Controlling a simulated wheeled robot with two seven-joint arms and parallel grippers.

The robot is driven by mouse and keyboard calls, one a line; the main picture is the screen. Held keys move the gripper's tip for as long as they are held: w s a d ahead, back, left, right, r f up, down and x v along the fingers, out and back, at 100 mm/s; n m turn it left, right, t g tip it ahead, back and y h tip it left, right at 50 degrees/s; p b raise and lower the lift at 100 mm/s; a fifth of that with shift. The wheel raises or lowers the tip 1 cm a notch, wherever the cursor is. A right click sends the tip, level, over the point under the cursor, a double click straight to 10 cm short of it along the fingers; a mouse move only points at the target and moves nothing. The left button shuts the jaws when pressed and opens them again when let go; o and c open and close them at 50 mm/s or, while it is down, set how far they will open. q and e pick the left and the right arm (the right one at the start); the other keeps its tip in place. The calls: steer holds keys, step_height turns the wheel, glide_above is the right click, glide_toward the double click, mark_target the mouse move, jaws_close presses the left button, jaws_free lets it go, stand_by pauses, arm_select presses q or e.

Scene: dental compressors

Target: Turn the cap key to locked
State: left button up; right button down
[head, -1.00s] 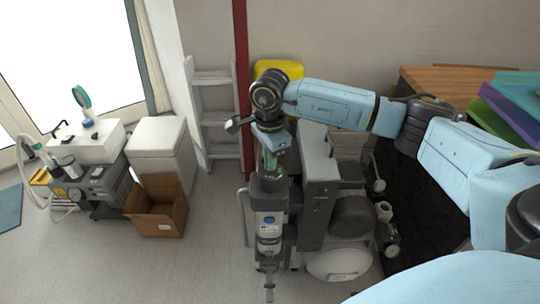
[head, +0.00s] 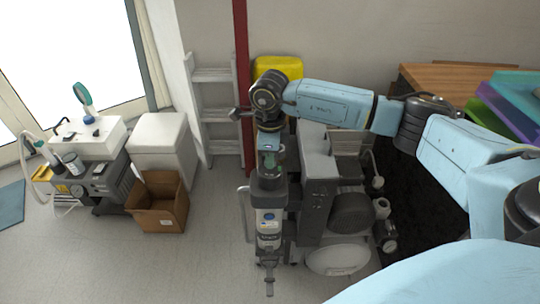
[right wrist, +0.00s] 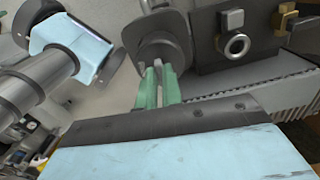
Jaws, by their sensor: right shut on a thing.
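A dark cap (head: 268,188) sits on top of an upright grey cylinder unit (head: 268,225) with a label, left of the compressor. My right gripper (head: 270,165) points straight down over the cap. In the right wrist view its green fingers (right wrist: 158,88) are shut on a thin grey key (right wrist: 158,68), which stands up from the dark rounded cap (right wrist: 165,35). The fingers hide part of the key, and I cannot read any lock mark. My left gripper is not in view.
The compressor body (head: 320,180) stands close on the right of the cylinder. A red post (head: 242,70) and grey shelf (head: 213,115) are behind. A cardboard box (head: 160,205) lies on the floor to the left. Open floor is at the front left.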

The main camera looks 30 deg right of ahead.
stand_by(0.3)
steer(key=c, duration=1.5)
jaws_free()
steer(key=shift+c, duration=0.2)
